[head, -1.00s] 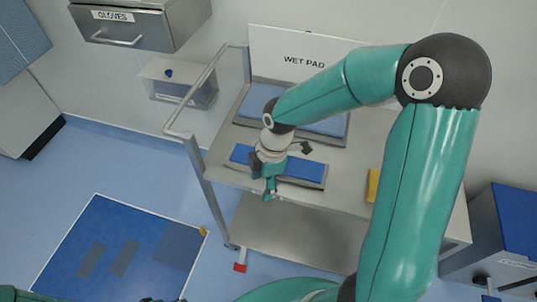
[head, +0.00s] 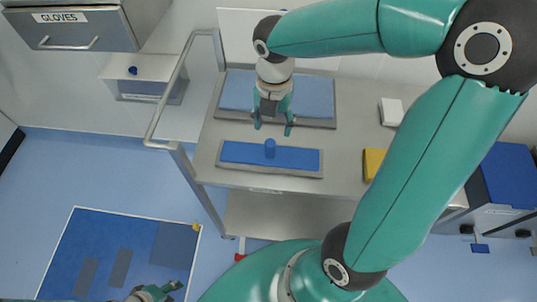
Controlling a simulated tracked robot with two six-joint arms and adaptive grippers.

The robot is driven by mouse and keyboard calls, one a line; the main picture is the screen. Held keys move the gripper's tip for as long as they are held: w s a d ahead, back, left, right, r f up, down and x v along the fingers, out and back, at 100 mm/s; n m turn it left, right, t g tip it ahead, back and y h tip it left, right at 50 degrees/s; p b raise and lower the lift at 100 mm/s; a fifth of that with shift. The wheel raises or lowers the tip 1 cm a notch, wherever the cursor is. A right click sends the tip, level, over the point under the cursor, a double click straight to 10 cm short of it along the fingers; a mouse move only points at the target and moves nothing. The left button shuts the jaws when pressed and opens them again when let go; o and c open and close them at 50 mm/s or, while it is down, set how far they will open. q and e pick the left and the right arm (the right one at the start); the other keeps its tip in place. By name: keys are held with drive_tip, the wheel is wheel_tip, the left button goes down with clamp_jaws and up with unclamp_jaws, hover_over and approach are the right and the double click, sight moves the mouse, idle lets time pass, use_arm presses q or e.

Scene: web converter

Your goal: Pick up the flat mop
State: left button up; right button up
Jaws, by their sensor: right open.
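The flat mop (head: 300,160) appears to be the long blue pad with a short upright blue knob on its middle. It lies on a grey base near the front edge of the steel cart top. My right gripper (head: 273,128) is open and empty, pointing down just behind and above the knob in the picture. Its two fingers are spread apart, and the knob shows clear of them. My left gripper (head: 160,292) is at the bottom edge, over the floor near the blue mat. It is partly cut off, and its opening is unclear.
Behind the mop is a larger blue pad in a grey tray (head: 322,124). A yellow block (head: 373,162) and a white block (head: 391,111) lie to the right on the cart (head: 205,160). A metal rail (head: 165,110) bounds its left side. A blue-lidded bin (head: 510,175) stands right.

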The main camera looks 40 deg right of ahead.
sight(270, 143)
wheel_tip(270, 143, down, 5)
drive_tip(key=shift+f, duration=0.15)
drive_tip(key=f, duration=0.5)
drive_tip(key=shift+w+a, duration=0.2)
drive_tip(key=shift+w, duration=0.1)
clamp_jaws()
